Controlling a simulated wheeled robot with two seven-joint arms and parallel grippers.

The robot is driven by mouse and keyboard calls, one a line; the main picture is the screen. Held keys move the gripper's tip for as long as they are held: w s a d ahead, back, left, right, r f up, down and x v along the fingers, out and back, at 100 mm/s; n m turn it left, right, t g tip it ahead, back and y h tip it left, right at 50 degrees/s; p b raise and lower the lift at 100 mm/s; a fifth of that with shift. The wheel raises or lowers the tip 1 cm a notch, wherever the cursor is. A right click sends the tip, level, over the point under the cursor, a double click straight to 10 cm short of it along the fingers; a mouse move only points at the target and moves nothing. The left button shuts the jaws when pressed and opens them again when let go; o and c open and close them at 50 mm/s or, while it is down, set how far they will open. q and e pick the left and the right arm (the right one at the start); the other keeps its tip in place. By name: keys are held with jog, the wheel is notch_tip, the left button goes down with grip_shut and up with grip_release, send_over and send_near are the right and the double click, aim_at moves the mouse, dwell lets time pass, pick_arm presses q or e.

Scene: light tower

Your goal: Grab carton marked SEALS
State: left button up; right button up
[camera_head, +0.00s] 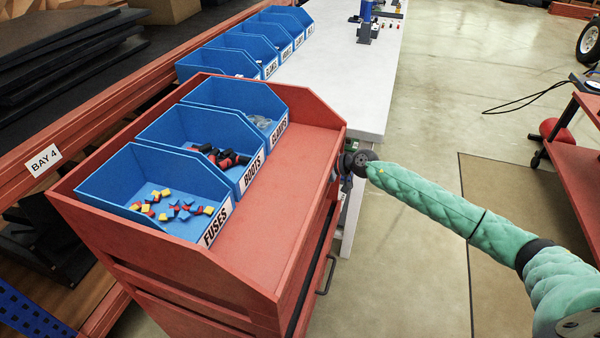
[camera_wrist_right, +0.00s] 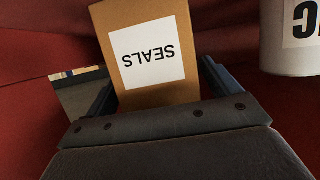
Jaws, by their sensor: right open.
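The carton marked SEALS (camera_wrist_right: 150,48) is a brown box with a white label that reads upside down in the right wrist view. My right gripper (camera_wrist_right: 158,78) is open, with one finger at each side of the carton's near part. A firm touch of either finger on the carton cannot be made out. In the head view my right arm reaches in from the right to the side of the red cart, where the cart hides the gripper and the carton. My left gripper is not in view.
A white cylinder (camera_wrist_right: 288,40) with a partly visible black letter stands right of the carton, among red surfaces. The red cart (camera_head: 285,190) carries blue bins, including FUSES (camera_head: 110,205) and BOOTS. A pale bench (camera_head: 350,75) stands behind it. Open floor lies to the right.

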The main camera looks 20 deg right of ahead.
jog(key=shift+w+a+f, duration=0.2)
jog(key=shift+w+a, duration=0.05)
jog(key=shift+a, duration=0.05)
jog(key=c, duration=1.3)
jog(key=shift+o, duration=0.2)
jog(key=shift+r, duration=0.1)
